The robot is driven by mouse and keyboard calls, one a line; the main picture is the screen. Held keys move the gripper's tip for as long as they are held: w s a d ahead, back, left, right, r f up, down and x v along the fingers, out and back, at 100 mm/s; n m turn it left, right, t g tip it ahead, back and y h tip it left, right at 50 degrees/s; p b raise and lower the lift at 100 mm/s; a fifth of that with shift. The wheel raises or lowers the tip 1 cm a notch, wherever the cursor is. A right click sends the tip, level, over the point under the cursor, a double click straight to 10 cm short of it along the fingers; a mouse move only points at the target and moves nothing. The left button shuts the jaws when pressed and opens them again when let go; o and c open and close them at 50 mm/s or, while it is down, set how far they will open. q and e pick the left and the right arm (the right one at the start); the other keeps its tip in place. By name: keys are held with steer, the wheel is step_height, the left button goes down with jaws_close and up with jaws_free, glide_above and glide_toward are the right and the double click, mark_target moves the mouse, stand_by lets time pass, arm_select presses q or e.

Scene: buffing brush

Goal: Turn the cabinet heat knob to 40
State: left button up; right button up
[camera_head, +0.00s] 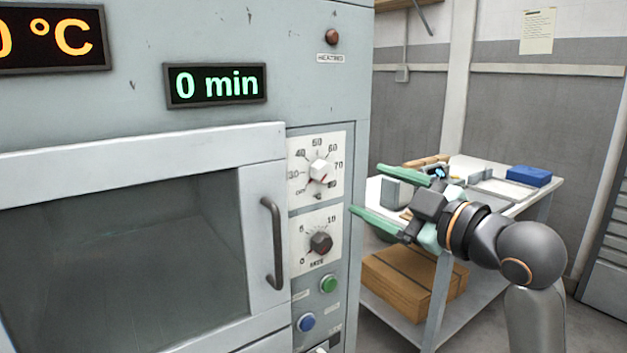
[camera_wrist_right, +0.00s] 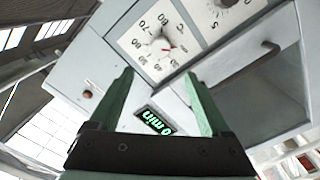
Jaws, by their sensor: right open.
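The heat knob (camera_head: 319,170) is a pale knob on the upper white dial plate of the grey cabinet (camera_head: 230,118). My right gripper (camera_head: 367,189) is open and empty, to the right of the dial, fingers pointing toward the cabinet. In the right wrist view the heat knob (camera_wrist_right: 162,45) appears beyond the gap between the open fingertips (camera_wrist_right: 160,76), apart from them. My left gripper is not in view.
Below is a dark timer knob (camera_head: 321,243), with green (camera_head: 328,284) and blue (camera_head: 307,322) buttons under it. The door handle (camera_head: 273,243) sticks out left of the dials. A display (camera_head: 216,85) reads 0 min. A table (camera_head: 480,211) with a blue box (camera_head: 529,176) stands behind my right arm.

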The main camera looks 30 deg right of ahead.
mark_target(326, 172)
steer(key=w, duration=0.4)
steer(key=w+p, duration=0.1)
steer(key=w, duration=0.3)
steer(key=w+a, duration=0.1)
steer(key=w, duration=0.3)
jaws_close()
stand_by(0.3)
